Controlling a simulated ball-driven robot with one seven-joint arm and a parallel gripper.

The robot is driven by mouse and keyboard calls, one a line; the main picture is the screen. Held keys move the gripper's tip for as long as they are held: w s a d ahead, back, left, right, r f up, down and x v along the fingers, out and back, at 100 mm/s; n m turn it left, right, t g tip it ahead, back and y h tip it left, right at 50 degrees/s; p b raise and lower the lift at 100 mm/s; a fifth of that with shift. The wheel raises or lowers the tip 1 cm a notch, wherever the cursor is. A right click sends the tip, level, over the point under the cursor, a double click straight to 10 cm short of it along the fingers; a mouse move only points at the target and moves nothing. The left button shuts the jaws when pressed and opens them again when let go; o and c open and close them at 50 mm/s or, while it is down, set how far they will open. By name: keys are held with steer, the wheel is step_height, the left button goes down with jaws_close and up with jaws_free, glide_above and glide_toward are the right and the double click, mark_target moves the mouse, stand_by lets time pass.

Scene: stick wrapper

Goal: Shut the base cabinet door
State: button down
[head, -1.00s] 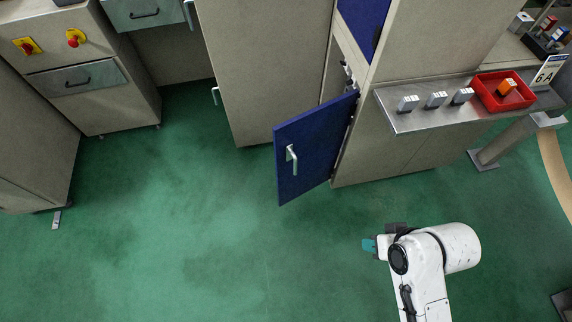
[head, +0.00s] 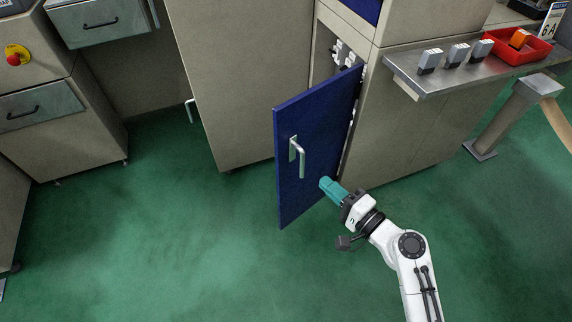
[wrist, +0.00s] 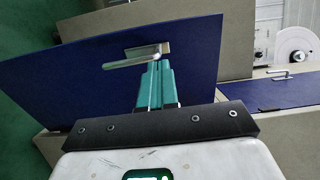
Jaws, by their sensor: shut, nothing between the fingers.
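The base cabinet door (head: 307,148) is blue with a silver lever handle (head: 297,155) on its outer face. It stands swung open from the grey cabinet (head: 392,145), hinged on its right side. My gripper (head: 325,184) is shut and empty, its teal fingers at the lower right part of the door. In the wrist view the shut fingers (wrist: 155,85) point at the blue door (wrist: 75,75), just below its handle (wrist: 135,56). I cannot tell whether the fingertips touch the door.
A steel shelf (head: 440,76) juts from the cabinet at right, with several small blocks and a red bin (head: 527,50). A tall grey cabinet (head: 240,80) stands left of the door. Green floor is clear at lower left.

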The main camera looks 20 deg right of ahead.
mark_target(284, 145)
steer(key=x, duration=1.4)
steer(key=shift+w, duration=0.1)
steer(key=shift+w, duration=0.1)
